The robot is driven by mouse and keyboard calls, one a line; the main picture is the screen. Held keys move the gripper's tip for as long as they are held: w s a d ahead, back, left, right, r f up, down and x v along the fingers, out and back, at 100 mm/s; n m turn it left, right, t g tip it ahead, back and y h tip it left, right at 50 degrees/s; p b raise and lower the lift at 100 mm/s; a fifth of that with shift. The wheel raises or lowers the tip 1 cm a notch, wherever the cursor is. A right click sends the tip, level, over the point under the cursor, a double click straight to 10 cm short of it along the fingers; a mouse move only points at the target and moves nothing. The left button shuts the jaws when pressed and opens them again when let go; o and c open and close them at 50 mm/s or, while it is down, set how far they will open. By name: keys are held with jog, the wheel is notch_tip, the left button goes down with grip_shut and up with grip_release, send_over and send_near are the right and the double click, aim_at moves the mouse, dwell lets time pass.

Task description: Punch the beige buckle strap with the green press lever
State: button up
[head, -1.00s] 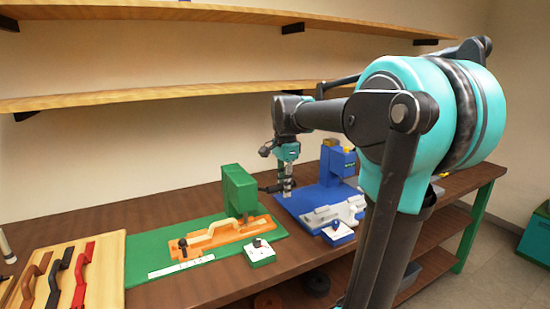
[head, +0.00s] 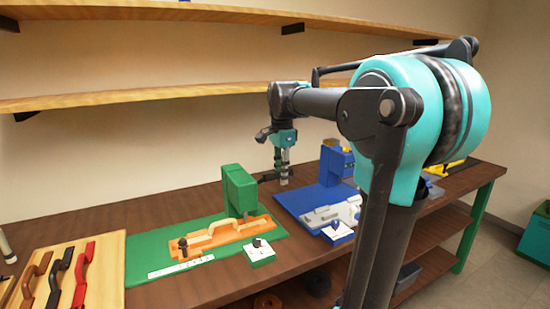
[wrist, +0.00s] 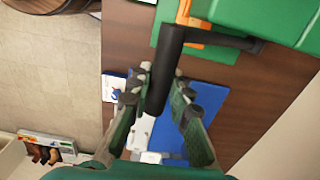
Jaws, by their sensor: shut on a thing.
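The green press (head: 238,190) stands at the right end of a green mat (head: 140,250). Its dark lever (head: 268,177) sticks out to the right. The beige buckle strap (head: 222,228) lies in an orange holder (head: 190,246) running toward the press; its far end is hidden by the press. My gripper (head: 285,180) is beside the press on its right. In the wrist view my gripper (wrist: 157,92) is shut on the lever's black grip (wrist: 165,70), whose thin arm runs right to the green press body (wrist: 285,18).
A blue press (head: 336,160) and blue mat (head: 318,197) stand right of my gripper. A small white-topped box (head: 259,252) and a ruler (head: 180,267) lie in front. A shelf (head: 180,94) hangs above.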

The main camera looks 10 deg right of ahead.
jog(key=shift+w+a+r, duration=0.3)
jog(key=shift+w+r, duration=0.6)
jog(key=shift+w+a+r, duration=0.3)
jog(key=shift+w+r, duration=0.6)
jog(key=shift+o, duration=1.3)
jog(key=shift+w+r, duration=0.3)
jog(key=o, duration=0.6)
jog(key=shift+a, duration=0.1)
jog(key=shift+o, duration=0.2)
jog(key=shift+r, duration=2.95)
jog(key=shift+s, duration=0.1)
